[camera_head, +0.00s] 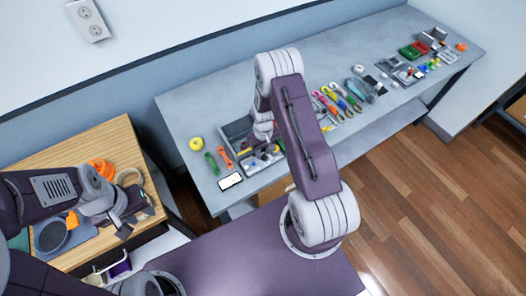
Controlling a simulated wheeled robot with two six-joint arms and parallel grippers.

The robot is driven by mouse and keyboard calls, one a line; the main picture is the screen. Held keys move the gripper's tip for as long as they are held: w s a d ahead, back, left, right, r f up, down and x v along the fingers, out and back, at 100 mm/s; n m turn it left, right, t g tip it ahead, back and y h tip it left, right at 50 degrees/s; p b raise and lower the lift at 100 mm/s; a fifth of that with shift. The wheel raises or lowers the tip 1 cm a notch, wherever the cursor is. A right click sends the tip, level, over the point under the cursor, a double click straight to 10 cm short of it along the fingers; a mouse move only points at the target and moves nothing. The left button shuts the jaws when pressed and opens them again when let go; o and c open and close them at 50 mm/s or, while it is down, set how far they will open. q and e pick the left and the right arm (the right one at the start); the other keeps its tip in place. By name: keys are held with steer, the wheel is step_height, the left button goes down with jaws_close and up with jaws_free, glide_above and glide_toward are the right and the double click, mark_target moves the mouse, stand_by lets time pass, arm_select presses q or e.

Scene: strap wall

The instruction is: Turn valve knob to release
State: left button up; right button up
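No valve knob can be made out for certain in the head view. An orange round object (102,170) lies on the wooden table at the left, near my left gripper, but I cannot tell what it is. My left gripper (130,220) is over that table, and its dark fingertips look apart with nothing seen between them. My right arm reaches over the grey workbench (205,110). My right gripper (264,150) is above a grey tray, largely hidden by its own arm, so its fingers cannot be read.
The wooden table (75,150) also holds a dark round pan (52,236) and a tan ring (130,177). On the workbench are a tray (237,133), a yellow tape roll (196,143), a phone (230,181) and several coloured tools (338,100). Wooden floor lies open at the right.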

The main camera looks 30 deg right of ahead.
steer(key=shift+s+d+f, duration=0.1)
steer(key=shift+d+f, duration=0.05)
steer(key=shift+f, duration=0.3)
steer(key=shift+d+f, duration=0.25)
steer(key=shift+f, duration=0.05)
steer(key=shift+a, duration=0.2)
steer(key=shift+c, duration=0.6)
steer(key=c, duration=0.6)
arm_select(q)
steer(key=shift+s+d+r, duration=0.15)
steer(key=shift+d+r, duration=0.1)
steer(key=shift+d, duration=0.05)
arm_select(e)
jaws_close()
